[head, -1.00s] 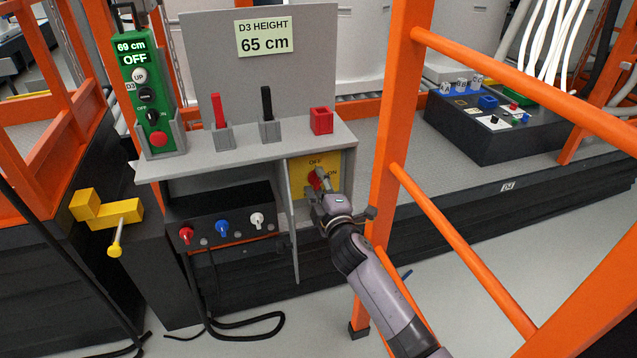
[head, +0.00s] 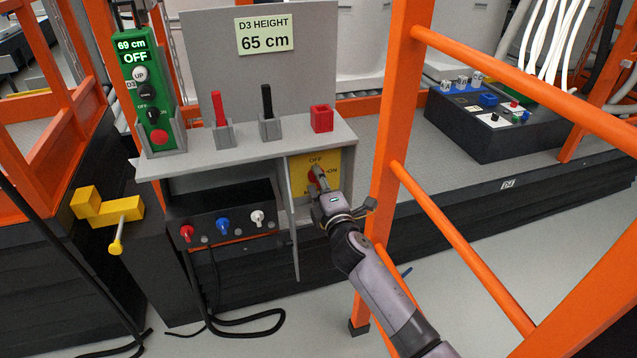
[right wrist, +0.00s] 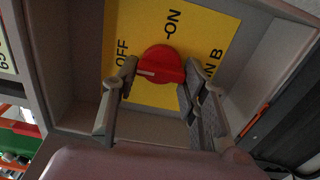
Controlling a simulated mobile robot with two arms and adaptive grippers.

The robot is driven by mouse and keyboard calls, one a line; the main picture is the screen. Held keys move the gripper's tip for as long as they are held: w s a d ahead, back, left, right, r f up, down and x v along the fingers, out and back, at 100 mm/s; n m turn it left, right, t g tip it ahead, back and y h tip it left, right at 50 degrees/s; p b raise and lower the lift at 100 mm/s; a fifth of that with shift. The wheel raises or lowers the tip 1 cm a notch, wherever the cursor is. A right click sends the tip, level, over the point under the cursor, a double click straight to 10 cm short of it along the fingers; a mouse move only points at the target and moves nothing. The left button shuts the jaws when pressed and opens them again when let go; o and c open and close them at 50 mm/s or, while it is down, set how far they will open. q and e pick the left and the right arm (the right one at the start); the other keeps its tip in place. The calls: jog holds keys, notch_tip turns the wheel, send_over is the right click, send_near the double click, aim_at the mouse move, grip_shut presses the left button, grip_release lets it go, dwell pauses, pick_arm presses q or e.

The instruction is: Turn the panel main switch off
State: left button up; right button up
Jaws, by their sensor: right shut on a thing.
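In the head view the knob (head: 312,175) is partly hidden by my right gripper (head: 322,180). The gripper's fingers (right wrist: 158,88) also show in the right wrist view, one on each side of the knob, shut on it. The switch sits in a grey box with its door (head: 294,225) hanging open on the left. My left gripper is not in view.
A grey shelf (head: 245,148) above holds red and black handles and a red cup. A green control box (head: 143,80) reads 69 cm, OFF. A black socket box (head: 222,220) is left of the door.

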jog(key=o, duration=1.2)
jog(key=shift+c, duration=0.2)
jog(key=v, duration=1.2)
